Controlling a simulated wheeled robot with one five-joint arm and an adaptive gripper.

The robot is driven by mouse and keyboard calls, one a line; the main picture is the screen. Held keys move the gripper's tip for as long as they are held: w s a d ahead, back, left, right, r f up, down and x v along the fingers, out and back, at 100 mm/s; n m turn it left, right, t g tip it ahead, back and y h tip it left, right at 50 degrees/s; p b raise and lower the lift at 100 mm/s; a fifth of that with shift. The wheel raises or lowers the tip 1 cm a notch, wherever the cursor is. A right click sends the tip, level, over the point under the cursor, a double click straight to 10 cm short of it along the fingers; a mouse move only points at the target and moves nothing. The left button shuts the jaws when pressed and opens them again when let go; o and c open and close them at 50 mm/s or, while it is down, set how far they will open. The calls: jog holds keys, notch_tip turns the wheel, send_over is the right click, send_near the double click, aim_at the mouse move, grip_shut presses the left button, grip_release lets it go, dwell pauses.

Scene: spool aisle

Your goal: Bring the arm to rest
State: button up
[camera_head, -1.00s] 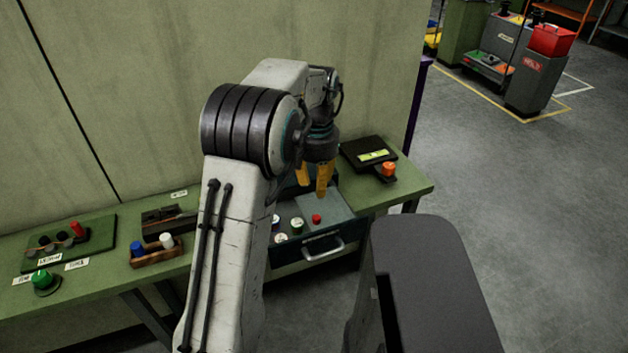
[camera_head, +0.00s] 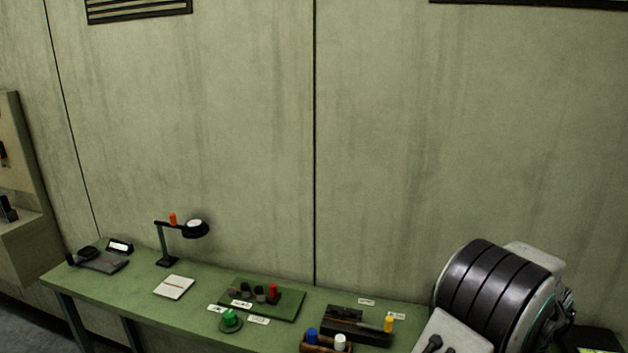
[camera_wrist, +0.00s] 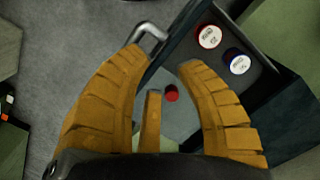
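My gripper (camera_wrist: 165,66) shows in the wrist view with its orange fingers spread apart and nothing between them. It points down over an open drawer (camera_wrist: 178,50). A small red piece (camera_wrist: 172,94) lies in the drawer beyond the fingers, apart from them. Two round pieces with white labelled tops, one red-rimmed (camera_wrist: 209,37) and one blue-rimmed (camera_wrist: 237,62), sit in the drawer's dark part. In the head view, my arm (camera_head: 495,300) shows only in part at the lower right; the gripper is outside that view.
A green workbench (camera_head: 190,310) runs along the wall. On it are a lamp (camera_head: 194,229), a white pad (camera_head: 174,287), a green board (camera_head: 290,299) with pegs, a green knob (camera_head: 230,320) and a dark tool block (camera_head: 345,322). The drawer handle (camera_wrist: 149,34) juts out over the floor.

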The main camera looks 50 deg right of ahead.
jog(key=w+a+r+n, duration=0.2)
jog(key=w+a+n, duration=0.2)
jog(key=w+a, duration=0.5)
jog(key=w+a+r+n, duration=0.35)
jog(key=w+a, duration=0.45)
jog(key=w, duration=0.3)
jog(key=w+a+r+n+t, duration=0.1)
jog(key=w+a+n, duration=0.2)
jog(key=a, duration=0.4)
jog(key=w+a+r+n+t, duration=0.1)
jog(key=w+a+r+n, duration=0.1)
jog(key=a+n, duration=0.4)
jog(key=w+a+r+n+t+h, duration=0.1)
jog(key=w+a+r+n, duration=0.1)
jog(key=w+a+n, duration=0.2)
jog(key=a, duration=0.3)
jog(key=shift+a+r+n+t, duration=0.15)
jog(key=shift+a+n+t, duration=0.15)
jog(key=shift+a+n, duration=0.05)
